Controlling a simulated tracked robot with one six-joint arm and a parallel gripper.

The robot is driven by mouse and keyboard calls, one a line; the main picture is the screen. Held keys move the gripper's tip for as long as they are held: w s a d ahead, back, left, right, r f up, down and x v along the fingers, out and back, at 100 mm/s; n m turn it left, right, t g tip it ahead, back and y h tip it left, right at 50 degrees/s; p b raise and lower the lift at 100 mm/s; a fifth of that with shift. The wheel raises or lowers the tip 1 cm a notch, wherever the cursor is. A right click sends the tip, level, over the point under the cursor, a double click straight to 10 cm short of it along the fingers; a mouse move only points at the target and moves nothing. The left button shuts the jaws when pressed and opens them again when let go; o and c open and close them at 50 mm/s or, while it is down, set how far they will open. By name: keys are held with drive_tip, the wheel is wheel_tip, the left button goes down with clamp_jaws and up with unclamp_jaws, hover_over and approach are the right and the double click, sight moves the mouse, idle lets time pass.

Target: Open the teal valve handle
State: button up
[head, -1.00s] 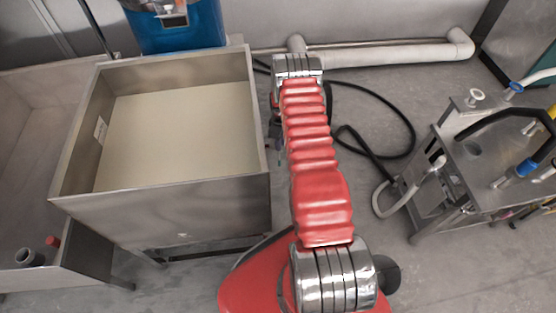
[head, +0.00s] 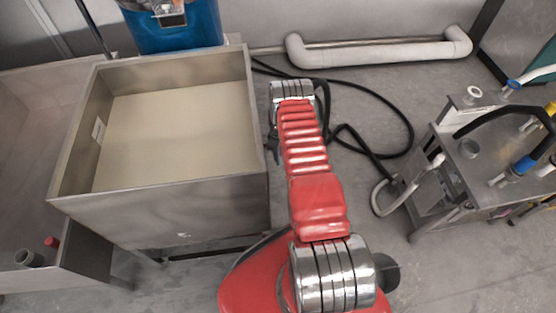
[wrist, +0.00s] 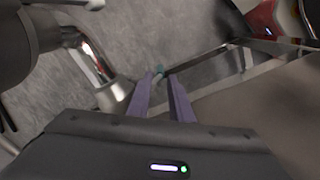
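The gripper looks open and empty; I cannot tell whether a finger touches the teal piece. In the head view neither the handle nor my gripper shows; my red arm reaches away past the steel bin (head: 160,215).
A blue machine (head: 175,28) stands behind the bin. A steel table (head: 480,180) with hoses and fittings is at the right. A black hose (head: 410,125) loops on the floor, and a white pipe (head: 380,54) runs along the wall. Metal pipework (wrist: 90,60) is close left in the wrist view.

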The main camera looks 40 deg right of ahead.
drive_tip(key=shift+f, duration=2.35)
drive_tip(key=shift+c, duration=0.6)
clamp_jaws()
